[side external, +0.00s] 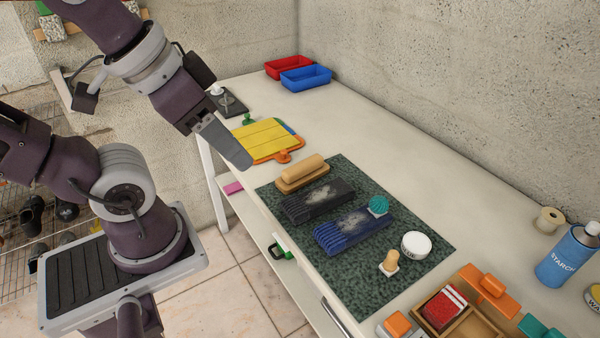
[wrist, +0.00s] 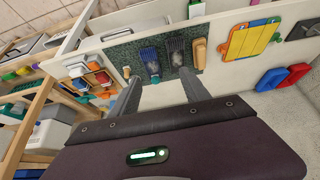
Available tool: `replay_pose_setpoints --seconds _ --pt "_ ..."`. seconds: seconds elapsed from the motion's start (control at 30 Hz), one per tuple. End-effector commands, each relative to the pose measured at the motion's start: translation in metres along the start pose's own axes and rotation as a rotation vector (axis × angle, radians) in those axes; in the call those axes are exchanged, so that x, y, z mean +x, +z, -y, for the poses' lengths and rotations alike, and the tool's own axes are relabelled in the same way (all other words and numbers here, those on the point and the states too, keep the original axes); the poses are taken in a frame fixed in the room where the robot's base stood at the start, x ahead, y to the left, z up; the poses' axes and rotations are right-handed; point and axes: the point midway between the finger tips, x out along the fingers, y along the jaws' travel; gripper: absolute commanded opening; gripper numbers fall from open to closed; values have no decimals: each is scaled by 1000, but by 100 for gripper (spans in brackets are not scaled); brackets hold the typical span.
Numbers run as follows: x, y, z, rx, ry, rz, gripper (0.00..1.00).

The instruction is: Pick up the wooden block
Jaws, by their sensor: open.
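The wooden block (side external: 302,174), a tan piece with a rounded top on a flat base, lies at the far left end of the dark green mat (side external: 375,285). In the wrist view the wooden block (wrist: 200,53) is at the right edge of the mat, beyond the fingertips. My gripper (side external: 240,158) is raised above the table's left edge, left of the block and apart from it. In the wrist view my gripper (wrist: 158,84) has its two fingers spread with nothing between them.
A wooden organizer (side external: 466,322) stands in front. The table along the wall is clear.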

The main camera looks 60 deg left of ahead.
Motion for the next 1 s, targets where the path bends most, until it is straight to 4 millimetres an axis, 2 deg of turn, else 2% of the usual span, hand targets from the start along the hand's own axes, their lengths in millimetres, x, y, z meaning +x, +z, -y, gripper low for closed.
replay_pose_setpoints --seconds 0.17,0.23,0.27,0.37,0.47,0.5,0.57,0.6,0.7,0.8,0.9,1.0 --pt "0 0 0 0 0 0 55" --pt "2 -6 1 -2 -3 12 55" --pt "4 -12 3 -5 -7 25 55" --pt "23 -49 14 -19 -23 103 55" --pt "64 -94 39 -38 -38 203 55" --pt "85 -108 51 -45 -41 243 55" --pt "121 -124 72 -59 -44 302 55" --pt "146 -131 86 -67 -43 337 55" --pt "204 -136 118 -84 -38 413 55" --pt "245 -130 139 -94 -30 464 55" --pt "266 -125 149 -99 -26 486 55" --pt "277 -119 151 -99 -24 493 55"
